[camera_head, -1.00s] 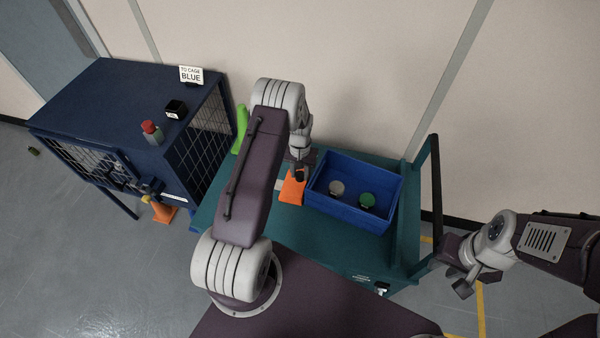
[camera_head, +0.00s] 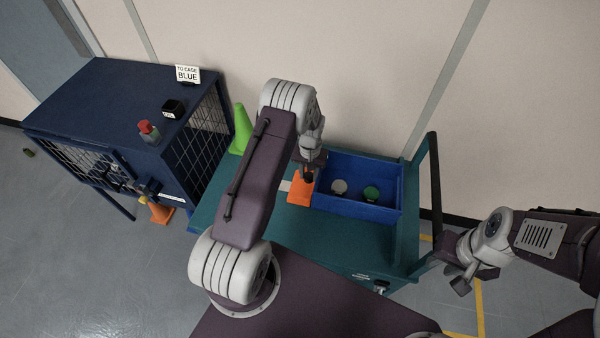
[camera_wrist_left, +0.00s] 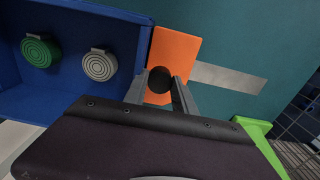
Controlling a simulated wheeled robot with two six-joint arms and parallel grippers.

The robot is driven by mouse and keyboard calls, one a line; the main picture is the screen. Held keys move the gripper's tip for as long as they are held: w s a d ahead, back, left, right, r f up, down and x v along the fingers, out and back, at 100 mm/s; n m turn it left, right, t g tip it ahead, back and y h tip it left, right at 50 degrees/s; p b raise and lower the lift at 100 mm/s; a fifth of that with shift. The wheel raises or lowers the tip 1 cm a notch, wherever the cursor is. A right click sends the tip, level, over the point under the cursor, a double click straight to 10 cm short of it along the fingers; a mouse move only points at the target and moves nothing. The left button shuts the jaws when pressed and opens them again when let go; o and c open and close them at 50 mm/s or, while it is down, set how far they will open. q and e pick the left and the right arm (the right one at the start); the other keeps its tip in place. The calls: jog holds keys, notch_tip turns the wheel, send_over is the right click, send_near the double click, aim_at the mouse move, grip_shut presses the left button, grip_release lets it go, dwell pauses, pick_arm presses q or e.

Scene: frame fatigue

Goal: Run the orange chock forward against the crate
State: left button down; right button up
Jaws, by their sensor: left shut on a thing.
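The orange chock (camera_head: 299,192) lies on the teal cart top, at the left side of the blue crate (camera_head: 352,208). In the left wrist view the chock (camera_wrist_left: 178,47) borders the crate's wall (camera_wrist_left: 125,42), with no clear gap between them. My left gripper (camera_head: 308,174) is over the chock. In the left wrist view its fingers (camera_wrist_left: 160,85) are shut around a dark round knob on the chock. The crate holds a grey round piece (camera_head: 339,187) and a green round piece (camera_head: 371,194). My right gripper (camera_head: 474,280) is empty, off the cart's right side, its fingers apart.
A green cone (camera_head: 241,130) stands at the cart's back left. The cart's handle frame (camera_head: 435,185) rises at the right. The cart top in front of the crate is clear.

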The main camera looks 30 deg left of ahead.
pick_arm(q)
jog(key=shift+d, duration=0.2)
jog(key=c, duration=1.3)
grip_release()
notch_tip(320, 180, up, 8)
jog(key=p, duration=0.5)
jog(key=shift+d+f+p, duration=0.1)
jog(key=shift+d+p, duration=0.05)
jog(key=shift+p, duration=0.2)
jog(key=shift+r, duration=0.3)
jog(key=shift+a+f, duration=0.2)
jog(key=shift+a, duration=0.15)
jog(key=shift+w, duration=0.1)
